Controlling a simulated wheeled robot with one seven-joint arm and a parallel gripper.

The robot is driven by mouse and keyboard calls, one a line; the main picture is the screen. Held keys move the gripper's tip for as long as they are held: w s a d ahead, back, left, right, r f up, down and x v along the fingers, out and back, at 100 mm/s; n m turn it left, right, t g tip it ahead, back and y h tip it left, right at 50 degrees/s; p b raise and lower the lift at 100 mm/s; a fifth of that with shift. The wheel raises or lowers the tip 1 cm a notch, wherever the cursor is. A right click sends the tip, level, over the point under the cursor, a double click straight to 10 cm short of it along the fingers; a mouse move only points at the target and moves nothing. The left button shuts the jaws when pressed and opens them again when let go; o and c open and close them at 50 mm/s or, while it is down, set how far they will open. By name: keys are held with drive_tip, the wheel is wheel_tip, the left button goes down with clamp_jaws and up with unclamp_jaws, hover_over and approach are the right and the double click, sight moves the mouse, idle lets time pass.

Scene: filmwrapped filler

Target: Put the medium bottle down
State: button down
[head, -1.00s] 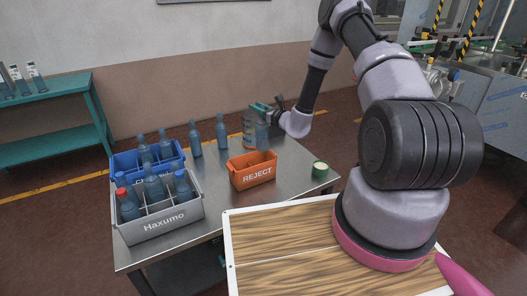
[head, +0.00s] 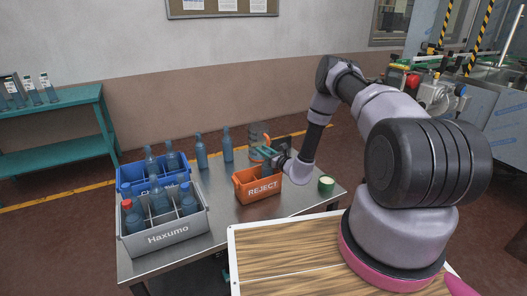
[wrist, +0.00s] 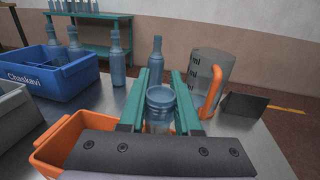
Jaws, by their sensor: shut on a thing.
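My gripper (wrist: 160,98) is shut on a translucent blue bottle (wrist: 159,108), taken to be the medium bottle. Its open mouth shows between the teal fingers in the wrist view. In the head view my gripper (head: 268,152) is low at the back right of the orange REJECT bin (head: 262,191), and the held bottle is mostly hidden there. The bin also shows in the wrist view (wrist: 53,142), partly covered by my gripper. I cannot tell whether the bottle's base is inside the bin or touches anything.
Two blue bottles, one left (head: 201,153) and one right (head: 227,148), stand behind the bin. A measuring jug (wrist: 213,67) with an orange handle is close to my gripper. Grey Haxumo (head: 168,238) and blue crates (head: 126,172) hold bottles at left. A green-rimmed round item (head: 326,185) sits at right.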

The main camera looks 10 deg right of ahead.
drive_tip(key=c, duration=0.6)
unclamp_jaws()
drive_tip(key=shift+f, duration=0.1)
